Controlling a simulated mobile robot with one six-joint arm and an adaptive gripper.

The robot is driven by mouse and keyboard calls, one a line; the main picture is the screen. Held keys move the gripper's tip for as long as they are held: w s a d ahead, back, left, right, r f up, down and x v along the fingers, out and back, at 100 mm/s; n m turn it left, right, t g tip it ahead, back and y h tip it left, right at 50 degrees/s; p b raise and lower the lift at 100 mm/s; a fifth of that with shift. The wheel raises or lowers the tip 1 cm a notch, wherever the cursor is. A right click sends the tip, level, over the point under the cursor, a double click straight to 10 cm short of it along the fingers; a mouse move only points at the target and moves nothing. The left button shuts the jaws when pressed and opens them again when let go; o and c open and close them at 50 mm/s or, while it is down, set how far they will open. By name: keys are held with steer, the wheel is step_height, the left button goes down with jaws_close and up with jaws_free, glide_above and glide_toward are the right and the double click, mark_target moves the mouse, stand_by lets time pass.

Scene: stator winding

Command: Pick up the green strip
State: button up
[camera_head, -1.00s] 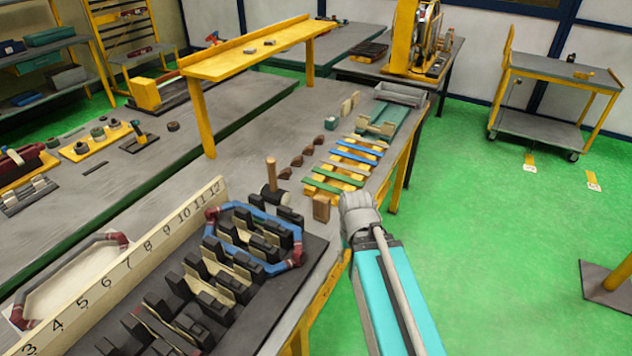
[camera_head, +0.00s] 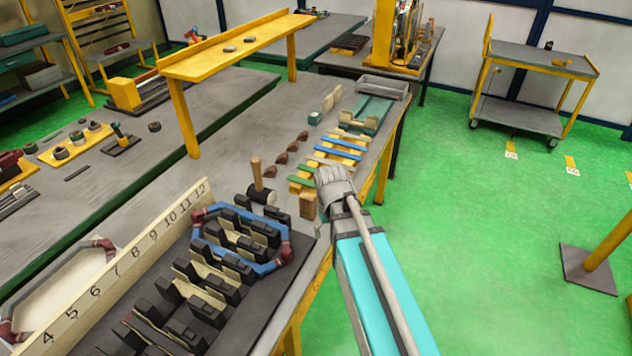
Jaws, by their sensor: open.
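Two green strips lie at the near end of a row of green, yellow and blue strips on the grey workbench. The farther green strip (camera_head: 303,168) and the nearer green strip (camera_head: 298,180) show only their left parts. The grey rounded end of my arm covers their right ends in the picture. My arm reaches in from the bottom right over the bench's right edge. My gripper's fingers do not show, so I cannot see where they are relative to the strips. A blue strip (camera_head: 338,154) lies farther back in the row.
A black slotted fixture with a blue coil (camera_head: 240,265) and a numbered board (camera_head: 130,265) fill the near bench. A yellow shelf (camera_head: 235,45) stands over the bench farther back.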

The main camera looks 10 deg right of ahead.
steer(key=w+r+n+p, duration=0.4)
steer(key=w+r+p, duration=0.1)
steer(key=w, duration=0.6)
steer(key=w+d+r+n+p, duration=0.1)
steer(key=w+r+n+p, duration=0.4)
steer(key=w, duration=0.7)
steer(key=shift+w+d+r, duration=0.15)
steer(key=shift+w+r, duration=0.15)
steer(key=shift+r, duration=0.4)
steer(key=shift+f, duration=0.1)
steer(key=b, duration=0.8)
glide_above(314, 185)
steer(key=d, duration=0.1)
step_height(314, 185, down, 8)
steer(key=shift+s+d+f, duration=0.1)
steer(key=shift+f, duration=0.15)
steer(key=shift+f+b, duration=0.1)
steer(key=shift+b, duration=0.2)
steer(key=shift+f+b, duration=2.5)
jaws_close()
